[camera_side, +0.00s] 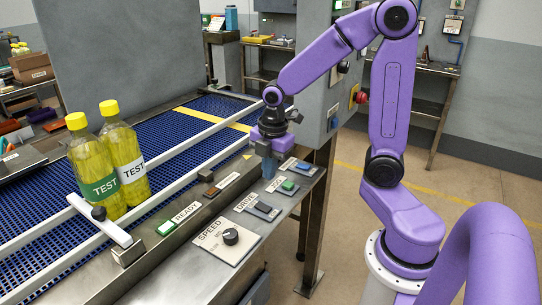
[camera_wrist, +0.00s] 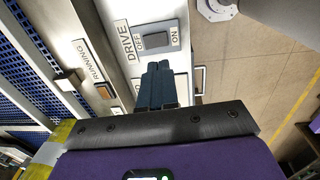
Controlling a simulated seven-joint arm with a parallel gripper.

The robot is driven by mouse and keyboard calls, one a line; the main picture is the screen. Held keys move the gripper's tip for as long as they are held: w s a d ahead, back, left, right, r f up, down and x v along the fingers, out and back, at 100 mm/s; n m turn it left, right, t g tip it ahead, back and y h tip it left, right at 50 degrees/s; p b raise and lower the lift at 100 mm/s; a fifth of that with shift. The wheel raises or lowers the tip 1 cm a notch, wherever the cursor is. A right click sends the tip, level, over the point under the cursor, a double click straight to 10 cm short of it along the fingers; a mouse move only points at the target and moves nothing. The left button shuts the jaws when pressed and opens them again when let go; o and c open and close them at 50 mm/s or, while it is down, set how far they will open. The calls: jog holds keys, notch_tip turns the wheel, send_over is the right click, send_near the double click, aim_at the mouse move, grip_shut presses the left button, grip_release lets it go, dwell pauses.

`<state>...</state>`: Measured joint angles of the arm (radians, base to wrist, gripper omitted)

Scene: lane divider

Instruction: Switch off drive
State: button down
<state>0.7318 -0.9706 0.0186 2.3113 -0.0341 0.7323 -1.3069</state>
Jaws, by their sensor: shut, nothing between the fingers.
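The drive switch (camera_side: 262,210) is a grey rocker on the sloped panel, beside the label DRIVE. In the wrist view the drive switch (camera_wrist: 158,38) shows OFF at its left end and ON at its right end. I cannot tell which end is pressed in. My gripper (camera_side: 268,173) is shut and empty, pointing down at the panel beyond the drive switch, near the green button. In the wrist view the blue fingertips (camera_wrist: 159,72) are together just below the switch plate, apart from the rocker as far as I can see.
A speed knob (camera_side: 230,236) and a green button (camera_side: 288,186) flank the drive switch. A READY lamp (camera_side: 166,228) glows green; the RUNNING lamp (camera_wrist: 104,91) looks brown and dim. Two yellow bottles (camera_side: 122,158) stand on the blue conveyor (camera_side: 190,140) behind a white bar.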

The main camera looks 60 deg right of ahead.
aim_at(261, 204)
jog(key=shift+s+r, duration=0.15)
jog(key=shift+r, duration=0.85)
jog(key=shift+s+r, duration=0.1)
jog(key=shift+r, duration=0.85)
jog(key=shift+w, duration=0.15)
jog(key=shift+w+d, duration=0.1)
jog(key=shift+w, duration=0.5)
jog(key=f, duration=0.4)
jog(key=w+f, duration=0.1)
jog(key=f, duration=0.9)
jog(key=shift+w, duration=0.35)
